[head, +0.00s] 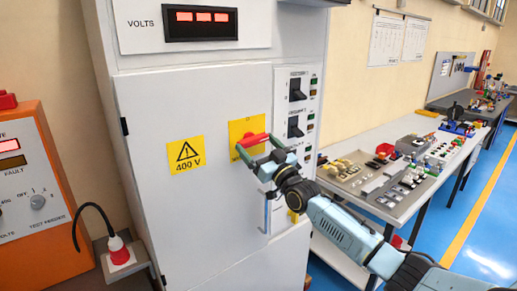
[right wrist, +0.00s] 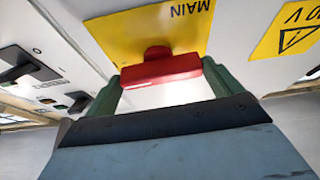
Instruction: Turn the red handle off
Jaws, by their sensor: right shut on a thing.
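The red handle (head: 252,140) sits on a yellow plate (head: 238,126) on the grey cabinet door. In the head view the handle lies roughly level, its left end slightly lower. My right gripper (head: 262,150) reaches it from the lower right and is shut on it. In the right wrist view the red handle (right wrist: 160,70) lies between the two green fingers (right wrist: 160,88), in front of the yellow plate marked MAIN (right wrist: 150,32). My left gripper is not in view.
The cabinet (head: 150,120) has a red display (head: 200,23), a 400 V sign (head: 186,154) and black switches (head: 297,88) right of the door. A workbench (head: 400,205) with parts stands at right.

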